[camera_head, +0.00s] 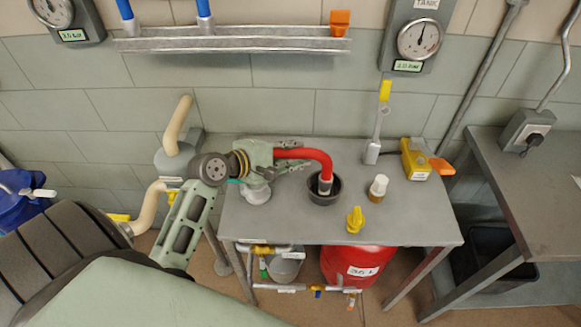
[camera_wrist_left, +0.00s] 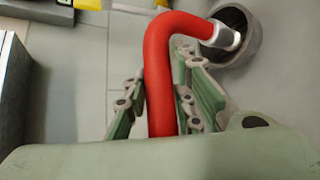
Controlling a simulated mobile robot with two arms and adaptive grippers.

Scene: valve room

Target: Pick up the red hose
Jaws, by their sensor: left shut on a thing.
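The red hose (camera_head: 318,158) is a short curved tube with a pale metal end that points down into a dark round cup (camera_head: 323,192) on the grey table. My left gripper (camera_head: 290,160) is shut on the hose, above the table. In the left wrist view the hose (camera_wrist_left: 160,75) runs between the two green fingers of the left gripper (camera_wrist_left: 160,100). Its metal end (camera_wrist_left: 228,38) is at the grey cup (camera_wrist_left: 240,45); I cannot tell whether it touches the cup. My right gripper is not in view.
On the table (camera_head: 410,220) stand a white-topped brass fitting (camera_head: 378,188), a yellow valve handle (camera_head: 355,219) and a yellow device (camera_head: 415,158). A red tank (camera_head: 352,262) is below. A second table (camera_head: 540,190) stands at the right. A gauge (camera_head: 420,38) hangs on the wall.

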